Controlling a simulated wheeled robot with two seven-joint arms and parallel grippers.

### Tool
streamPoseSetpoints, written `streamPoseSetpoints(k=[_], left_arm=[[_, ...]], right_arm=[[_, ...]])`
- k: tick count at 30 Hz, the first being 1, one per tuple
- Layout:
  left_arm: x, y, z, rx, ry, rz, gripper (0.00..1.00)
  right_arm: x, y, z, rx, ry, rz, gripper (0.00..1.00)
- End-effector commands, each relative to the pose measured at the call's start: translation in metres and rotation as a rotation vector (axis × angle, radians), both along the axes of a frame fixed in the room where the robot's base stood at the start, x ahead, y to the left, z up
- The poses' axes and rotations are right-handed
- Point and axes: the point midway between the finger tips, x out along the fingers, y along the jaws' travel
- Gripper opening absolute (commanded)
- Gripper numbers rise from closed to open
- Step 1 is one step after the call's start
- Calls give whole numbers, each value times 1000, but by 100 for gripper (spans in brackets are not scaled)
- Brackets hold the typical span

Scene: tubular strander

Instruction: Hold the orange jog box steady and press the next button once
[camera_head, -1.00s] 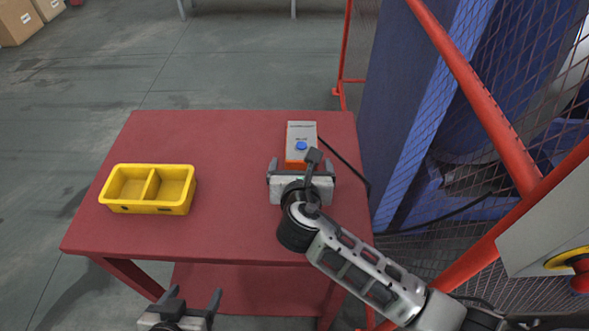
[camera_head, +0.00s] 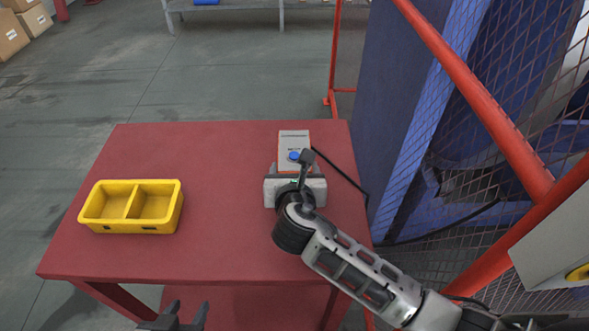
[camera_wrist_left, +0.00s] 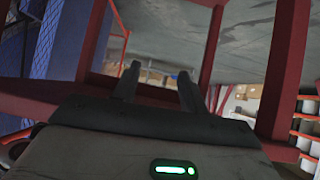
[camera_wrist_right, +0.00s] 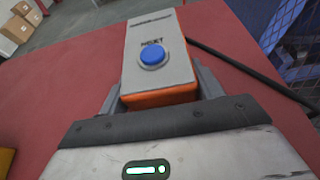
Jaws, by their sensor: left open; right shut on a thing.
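The orange jog box (camera_head: 294,140) with a grey top face lies on the red table; it fills the upper middle of the right wrist view (camera_wrist_right: 159,82). Its blue button (camera_wrist_right: 152,55) sits below the label "NEXT" and is uncovered; it also shows in the head view (camera_head: 294,156). My right gripper (camera_head: 294,172) is shut on the near end of the jog box, one finger on each side (camera_wrist_right: 160,95). My left gripper (camera_head: 186,312) is open and empty, in front of the table's near edge and low in the head view; its two fingers (camera_wrist_left: 158,80) stand apart.
The red table (camera_head: 225,230) carries a yellow two-part bin (camera_head: 130,207) on the left. A black cable (camera_head: 345,178) runs from the jog box to the table's right side. A red-framed mesh guard (camera_head: 480,100) and blue machine stand at right. The table's middle is clear.

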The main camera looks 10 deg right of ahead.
Motion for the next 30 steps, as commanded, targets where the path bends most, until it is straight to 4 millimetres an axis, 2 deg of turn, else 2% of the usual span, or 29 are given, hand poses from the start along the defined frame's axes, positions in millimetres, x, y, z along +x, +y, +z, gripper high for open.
streamPoseSetpoints(k=[1, 4, 30], left_arm=[[0, 0, 0, 0, 0, 0, 28], [0, 0, 0, 1, 0, 0, 0], [5, 1, 2, 2, -10, 2, 0]], right_arm=[[0, 0, 0, 0, 0, 0, 35], [0, 0, 0, 0, 0, 0, 35], [0, 0, 0, 0, 1, 0, 35]])
